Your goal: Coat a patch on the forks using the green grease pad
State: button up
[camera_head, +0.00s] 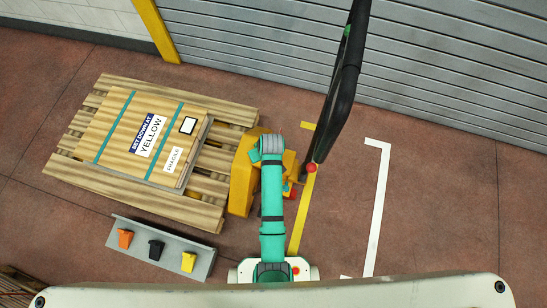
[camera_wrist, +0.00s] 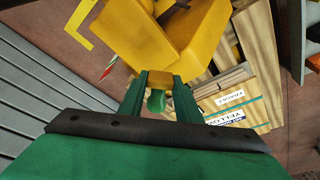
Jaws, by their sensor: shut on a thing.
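In the wrist view my gripper (camera_wrist: 158,90) is shut on a small green piece (camera_wrist: 157,101), which I take for the green grease pad. Its far end is hard to make out against yellow metal just beyond the fingertips. That metal is the yellow body of a pallet truck (camera_wrist: 150,35), also in the head view (camera_head: 241,178) at the right end of the wooden pallet (camera_head: 190,212). My arm hides the gripper in the head view. I cannot make out the forks clearly; the pallet and truck body cover that area. Contact between pad and truck cannot be told.
A strapped wooden crate (camera_head: 115,130) lies on the pallet. A grey tray (camera_head: 205,262) holds an orange piece (camera_head: 125,238), a black piece (camera_head: 156,249) and a yellow piece (camera_head: 188,262). The truck's black handle (camera_head: 337,105) rises right of my arm. Floor at right is clear.

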jog(key=shift+s+a+f+n+t+y, duration=0.2)
jog(key=shift+f+n+t+y, duration=0.15)
jog(key=shift+f+n+y, duration=0.2)
jog(key=shift+s+a+f+n+t+y, duration=0.15)
jog(key=shift+f+n+t+y, duration=0.2)
jog(key=shift+f+n+y, duration=0.25)
jog(key=shift+w+d+f+n+t+y, duration=0.1)
jog(key=shift+f+n+t+y, duration=0.2)
jog(key=shift+y, duration=0.2)
jog(key=shift+w+f+n+t+y, duration=0.1)
jog(key=shift+n+t+y, duration=0.1)
jog(key=shift+n+y, duration=0.2)
jog(key=d+t, duration=0.1)
jog(key=d+f+t+y, duration=0.1)
jog(key=d+y, duration=0.1)
jog(key=d, duration=0.1)
jog(key=shift+s+f+t+y, duration=0.2)
jog(key=shift+s+t+y, duration=0.05)
jog(key=shift+t, duration=0.15)
jog(key=shift+f, duration=2.9)
jog(key=shift+f, duration=0.4)
jog(key=shift+w, duration=0.15)
